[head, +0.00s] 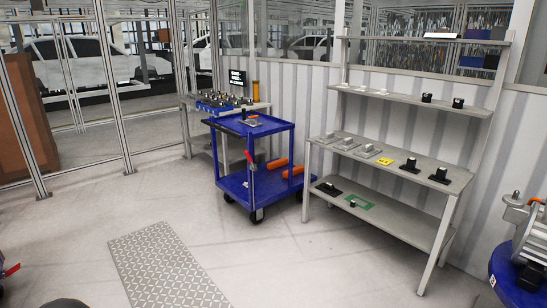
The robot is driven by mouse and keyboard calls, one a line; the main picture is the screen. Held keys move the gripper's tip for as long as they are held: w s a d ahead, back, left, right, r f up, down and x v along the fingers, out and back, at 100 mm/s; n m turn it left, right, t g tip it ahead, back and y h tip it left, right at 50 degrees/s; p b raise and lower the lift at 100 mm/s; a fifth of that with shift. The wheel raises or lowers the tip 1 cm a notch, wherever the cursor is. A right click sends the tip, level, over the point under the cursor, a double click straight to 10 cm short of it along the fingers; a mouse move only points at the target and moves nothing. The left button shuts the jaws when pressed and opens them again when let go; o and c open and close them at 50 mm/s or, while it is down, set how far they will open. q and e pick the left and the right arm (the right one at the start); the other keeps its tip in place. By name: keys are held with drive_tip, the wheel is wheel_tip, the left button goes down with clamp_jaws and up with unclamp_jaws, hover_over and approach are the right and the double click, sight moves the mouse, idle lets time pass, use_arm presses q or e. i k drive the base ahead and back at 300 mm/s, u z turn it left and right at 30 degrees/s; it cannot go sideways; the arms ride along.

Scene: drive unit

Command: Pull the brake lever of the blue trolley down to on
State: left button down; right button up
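The blue trolley (232,190) stands in the middle of the head view, in front of the wall and left of the shelf rack. It has an upper tray, a lower shelf and dark castors. A small red lever (250,161) shows at its near post, between the two levels. The lever looks slightly tilted, but it is too small to tell whether it is at on or off. Neither of my grippers shows in this view, and nothing is seen touching the trolley.
Orange-red cylinders (277,163) lie on the trolley's lower shelf. A grey rack (424,168) with small parts stands to the right. A bench with a blue tray is behind the trolley. A round blue stand (507,284) is at the right edge. Floor around the metal plate (165,268) is clear.

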sight(250, 160)
drive_tip(key=i, duration=3.65)
drive_tip(key=z, duration=0.25)
drive_tip(key=i, duration=0.9)
